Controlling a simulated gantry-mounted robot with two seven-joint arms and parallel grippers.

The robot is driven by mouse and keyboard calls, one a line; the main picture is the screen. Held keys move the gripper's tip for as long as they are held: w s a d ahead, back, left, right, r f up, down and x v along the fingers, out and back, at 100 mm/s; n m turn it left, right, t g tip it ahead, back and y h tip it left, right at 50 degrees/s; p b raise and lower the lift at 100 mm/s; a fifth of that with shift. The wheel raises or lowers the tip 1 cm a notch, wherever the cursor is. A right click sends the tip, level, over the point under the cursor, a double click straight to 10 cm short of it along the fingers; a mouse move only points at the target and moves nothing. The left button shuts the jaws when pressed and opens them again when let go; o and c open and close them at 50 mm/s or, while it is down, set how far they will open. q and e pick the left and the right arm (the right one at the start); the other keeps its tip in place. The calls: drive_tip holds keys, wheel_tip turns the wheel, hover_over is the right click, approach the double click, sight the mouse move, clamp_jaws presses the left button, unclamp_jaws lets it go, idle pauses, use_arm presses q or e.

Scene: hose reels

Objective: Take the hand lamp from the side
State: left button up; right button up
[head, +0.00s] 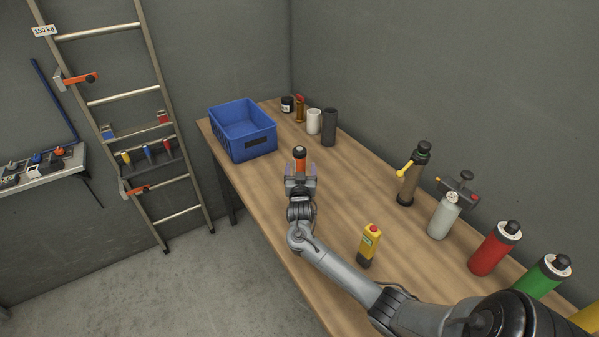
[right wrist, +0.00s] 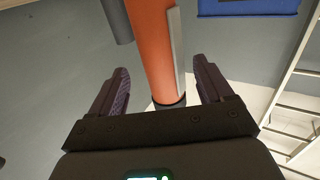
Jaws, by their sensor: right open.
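The hand lamp (head: 300,164) looks like an upright orange cylinder with a dark top, standing on the workbench in front of the blue crate. My right gripper (head: 300,180) is at its near side, jaws open, and hides its lower part. In the right wrist view the orange lamp body (right wrist: 156,45) with a grey strip along it runs between the two spread fingers of my right gripper (right wrist: 161,80). A gap shows on both sides, so the fingers seem apart from it. My left gripper is not in view.
The blue crate (head: 268,142) stands behind the lamp. A dark cylinder (head: 329,127) and a white one (head: 314,121) stand at the back. A yellow handheld device (head: 369,246) stands near my right forearm. Several bottles, including a red one (head: 494,249), line the wall side.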

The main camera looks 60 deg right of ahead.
drive_tip(key=b+x, duration=0.1)
drive_tip(key=x, duration=0.4)
drive_tip(key=shift+w+a, duration=0.1)
drive_tip(key=shift+w, duration=0.05)
drive_tip(key=shift+c, duration=0.7)
drive_tip(key=c, duration=1)
drive_tip(key=shift+c, duration=0.2)
